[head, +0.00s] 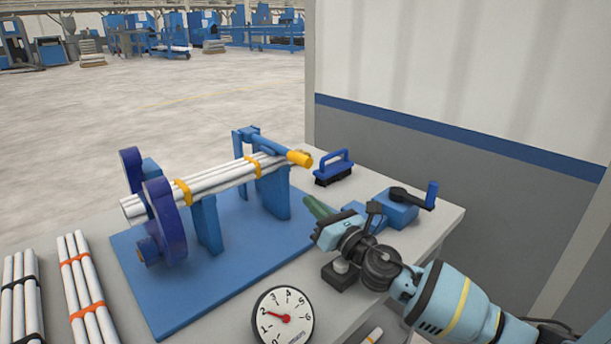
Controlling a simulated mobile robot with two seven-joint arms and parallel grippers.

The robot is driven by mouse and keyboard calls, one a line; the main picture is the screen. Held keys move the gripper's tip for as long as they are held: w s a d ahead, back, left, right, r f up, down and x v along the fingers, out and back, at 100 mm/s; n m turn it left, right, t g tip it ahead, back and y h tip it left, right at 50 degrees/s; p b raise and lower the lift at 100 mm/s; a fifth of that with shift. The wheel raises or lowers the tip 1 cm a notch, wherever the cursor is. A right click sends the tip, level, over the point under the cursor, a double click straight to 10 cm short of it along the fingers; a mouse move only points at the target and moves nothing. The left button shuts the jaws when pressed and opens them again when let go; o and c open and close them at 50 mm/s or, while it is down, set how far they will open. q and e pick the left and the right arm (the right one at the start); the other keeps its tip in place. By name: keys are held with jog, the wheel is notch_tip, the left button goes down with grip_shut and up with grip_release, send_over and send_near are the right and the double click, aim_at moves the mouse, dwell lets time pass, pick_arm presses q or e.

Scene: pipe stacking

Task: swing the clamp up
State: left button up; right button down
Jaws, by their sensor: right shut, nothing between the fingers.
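The clamp is a blue bar (265,143) with a yellow end (299,158). It runs from a blue post (240,146) behind the pipes and slopes down to the right over the bundle's far end. Whether it touches the pipes I cannot tell. The white pipe bundle (218,179), with yellow bands, lies on blue supports on a blue base plate (222,270). My right gripper (317,207) is shut and empty, to the right of the base plate, below and in front of the clamp's yellow end and apart from it. My left gripper is out of view.
A blue-handled brush (334,170) and a blue vise with a crank (400,207) stand on the table at right. A dial gauge (283,315) is at the front. Banded pipe bundles (84,290) lie at left. A wall (450,140) rises behind.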

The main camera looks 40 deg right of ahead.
jog(key=w+r+p, duration=0.2)
jog(key=w+r, duration=0.2)
jog(key=r, duration=0.1)
jog(key=shift+d, duration=0.3)
